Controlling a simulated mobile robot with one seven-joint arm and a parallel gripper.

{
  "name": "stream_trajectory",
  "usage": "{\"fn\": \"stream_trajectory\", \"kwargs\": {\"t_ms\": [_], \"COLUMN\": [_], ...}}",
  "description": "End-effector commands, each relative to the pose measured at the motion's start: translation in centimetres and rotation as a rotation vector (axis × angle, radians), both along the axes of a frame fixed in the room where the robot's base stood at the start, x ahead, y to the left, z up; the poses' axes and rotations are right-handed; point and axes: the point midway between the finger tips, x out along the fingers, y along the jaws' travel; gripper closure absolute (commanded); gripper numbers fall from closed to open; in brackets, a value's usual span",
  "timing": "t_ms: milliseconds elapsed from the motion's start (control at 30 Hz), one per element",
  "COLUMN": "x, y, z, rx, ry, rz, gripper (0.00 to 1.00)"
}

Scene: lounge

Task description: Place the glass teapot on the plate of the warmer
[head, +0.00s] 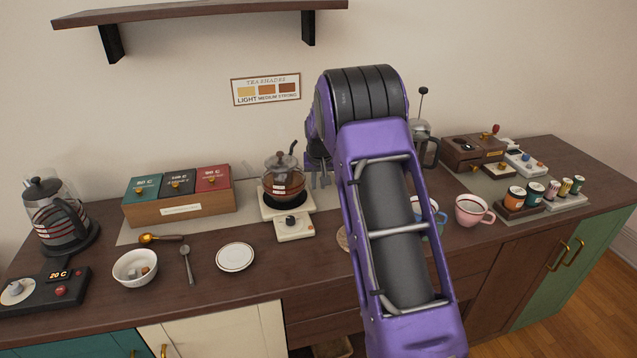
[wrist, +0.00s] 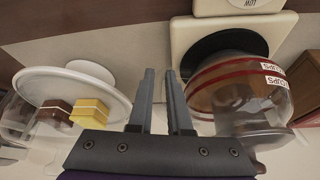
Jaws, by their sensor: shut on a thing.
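The glass teapot (head: 283,187) holds amber tea and has a dark lid and red bands. It is upright over the black plate of the cream warmer (head: 295,228). I cannot tell whether its base touches the plate. In the wrist view the teapot (wrist: 238,95) is right of my fingers, with part of the black plate (wrist: 208,47) showing beside it. My gripper (head: 319,181) is at the teapot's right side in the head view. In the wrist view its fingers (wrist: 163,100) are close together, shut on the teapot at its handle side; the handle itself is mostly hidden.
A white stand (wrist: 72,88) with small cakes is close on the other side of my fingers. Tea boxes (head: 180,197) stand left of the warmer. A white plate (head: 235,257), a bowl (head: 135,267) and spoons lie in front. My arm hides the counter right of the warmer.

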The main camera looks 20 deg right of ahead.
Motion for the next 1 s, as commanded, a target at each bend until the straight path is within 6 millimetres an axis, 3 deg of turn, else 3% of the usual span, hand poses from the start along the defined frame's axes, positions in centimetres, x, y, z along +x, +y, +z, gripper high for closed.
{"fn": "stream_trajectory", "kwargs": {"t_ms": [67,100,267,667,1000], "x": [0.1,0.0,0.0,-0.2,-2.8], "y": [0.0,0.0,0.0,0.0,0.6], "z": [-0.2,-0.3,-0.2,0.6,7.0], "rx": [0.000,0.000,0.000,0.000,0.000], "ry": [-0.004,0.000,0.000,-0.001,-0.003], "rz": [-0.001,0.000,0.000,0.000,0.000], "gripper": [1.00,0.80,0.53,0.53,0.53]}}
